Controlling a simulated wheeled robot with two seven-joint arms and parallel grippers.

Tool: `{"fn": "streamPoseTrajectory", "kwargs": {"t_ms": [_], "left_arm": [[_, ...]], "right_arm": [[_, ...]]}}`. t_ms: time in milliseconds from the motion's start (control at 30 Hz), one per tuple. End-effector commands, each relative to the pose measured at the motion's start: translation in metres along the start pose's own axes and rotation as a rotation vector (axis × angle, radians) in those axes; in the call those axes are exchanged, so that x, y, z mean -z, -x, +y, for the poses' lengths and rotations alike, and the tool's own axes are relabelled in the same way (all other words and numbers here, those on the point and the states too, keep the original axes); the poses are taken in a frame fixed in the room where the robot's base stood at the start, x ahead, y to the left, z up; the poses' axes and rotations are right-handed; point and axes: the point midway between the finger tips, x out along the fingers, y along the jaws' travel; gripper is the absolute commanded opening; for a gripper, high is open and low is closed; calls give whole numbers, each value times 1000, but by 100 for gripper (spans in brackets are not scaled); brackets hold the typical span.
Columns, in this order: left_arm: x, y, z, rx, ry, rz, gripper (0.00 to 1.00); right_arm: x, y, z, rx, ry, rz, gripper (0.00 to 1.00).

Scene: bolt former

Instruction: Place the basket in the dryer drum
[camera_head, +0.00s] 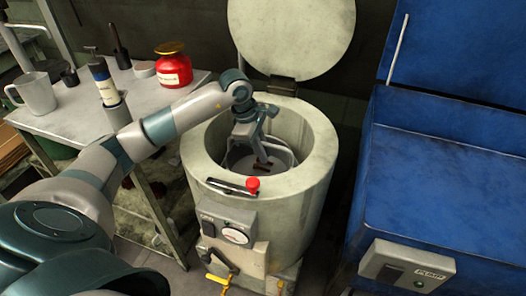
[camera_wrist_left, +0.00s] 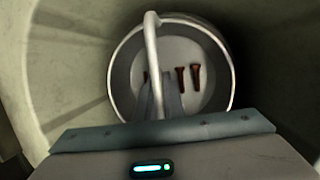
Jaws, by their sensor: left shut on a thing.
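The dryer drum (camera_head: 313,170) is a pale round tub with its round lid (camera_head: 290,35) raised at the back. The basket (camera_head: 285,153) is a light metal pail inside the drum's opening. In the left wrist view the basket (camera_wrist_left: 226,62) shows with its arched handle (camera_wrist_left: 151,50) and several brown bolts (camera_wrist_left: 195,77) on its floor. My left gripper (camera_head: 262,160) reaches down into the drum and is shut on the basket's handle; its fingers also show in the left wrist view (camera_wrist_left: 165,98). Whether the basket touches the drum floor is hidden. My right gripper is not in view.
A grey table (camera_head: 60,122) at left holds a mug (camera_head: 36,93), a bottle (camera_head: 103,82) and a red jar (camera_head: 173,68). A blue machine (camera_head: 430,185) stands close at right.

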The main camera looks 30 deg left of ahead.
Motion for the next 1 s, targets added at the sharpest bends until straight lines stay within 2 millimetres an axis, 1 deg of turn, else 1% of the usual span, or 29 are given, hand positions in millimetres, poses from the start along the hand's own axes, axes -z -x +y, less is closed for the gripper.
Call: {"fn": "streamPoseTrajectory", "kwargs": {"t_ms": [67, 100, 133, 167, 467, 600, 633, 767, 867, 1000], "left_arm": [[0, -2, 0, -2, 0, -1, 0], [0, -2, 0, 0, 0, 0, 16], [0, -1, 0, 0, 0, 0, 23], [0, -1, 0, 0, 0, 0, 27], [0, -1, 0, 0, 0, 0, 27], [0, 2, 0, 0, 0, 0, 27], [0, 4, 0, -1, 0, 0, 27], [0, 16, 1, -3, -1, 0, 27], [0, 31, 1, -4, -1, 1, 27], [0, 56, 1, -4, -1, 0, 27]], "right_arm": [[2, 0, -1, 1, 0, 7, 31], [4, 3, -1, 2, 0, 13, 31], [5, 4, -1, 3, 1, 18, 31], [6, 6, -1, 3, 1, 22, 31], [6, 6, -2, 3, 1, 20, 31], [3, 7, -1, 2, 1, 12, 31], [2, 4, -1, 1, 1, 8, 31], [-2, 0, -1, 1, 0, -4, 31], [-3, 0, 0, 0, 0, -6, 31], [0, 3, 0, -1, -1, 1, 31]]}}
